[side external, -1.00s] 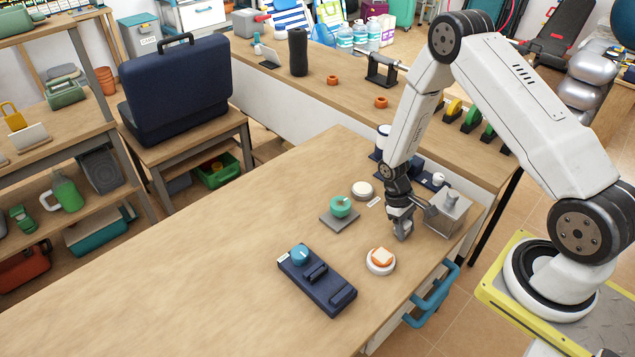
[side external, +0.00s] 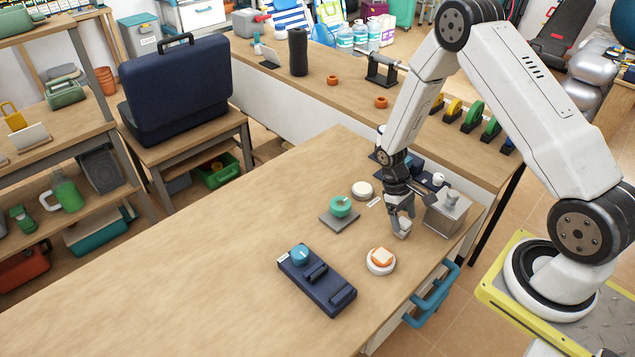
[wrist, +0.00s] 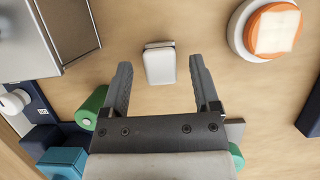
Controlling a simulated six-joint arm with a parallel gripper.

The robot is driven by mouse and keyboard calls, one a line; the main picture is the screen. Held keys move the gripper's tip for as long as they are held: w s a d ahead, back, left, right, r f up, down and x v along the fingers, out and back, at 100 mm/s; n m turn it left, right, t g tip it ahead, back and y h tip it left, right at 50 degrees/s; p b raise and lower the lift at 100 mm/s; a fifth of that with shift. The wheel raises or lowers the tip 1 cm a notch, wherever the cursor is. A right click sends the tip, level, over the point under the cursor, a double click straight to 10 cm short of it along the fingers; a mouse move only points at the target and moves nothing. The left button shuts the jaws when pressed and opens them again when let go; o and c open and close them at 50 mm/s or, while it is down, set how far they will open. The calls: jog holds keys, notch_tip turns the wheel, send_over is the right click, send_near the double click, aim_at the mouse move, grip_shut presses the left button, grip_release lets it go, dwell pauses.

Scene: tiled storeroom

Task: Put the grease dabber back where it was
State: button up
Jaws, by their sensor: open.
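My gripper (wrist: 160,90) is open over the right part of the workbench, pointing down; it also shows in the side view (side external: 401,226). A small white block with a grey edge (wrist: 160,64) lies between and just ahead of the fingertips in the wrist view, with gaps on both sides. I cannot tell for certain which thing is the grease dabber. An orange piece with a cream top (side external: 381,256) sits on a round white dish (side external: 380,269), left of and nearer than my gripper. A green rounded thing (wrist: 91,107) is partly hidden beside the left finger.
A metal box (side external: 446,213) stands close right of my gripper. A teal-green round piece (side external: 341,206) on a grey plate (side external: 339,221), a white disc (side external: 362,190) and a navy block with a blue knob (side external: 317,283) stand to the left. The bench's left part is clear.

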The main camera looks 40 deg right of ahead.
jog(key=v, duration=0.9)
jog(key=shift+f, duration=0.1)
dwell(0.3)
jog(key=s+a+r+t, duration=0.7)
jog(key=a+r, duration=0.4)
jog(key=r, duration=0.2)
jog(key=shift+a, duration=0.25)
jog(key=shift+w+f, duration=0.1)
dwell(1.0)
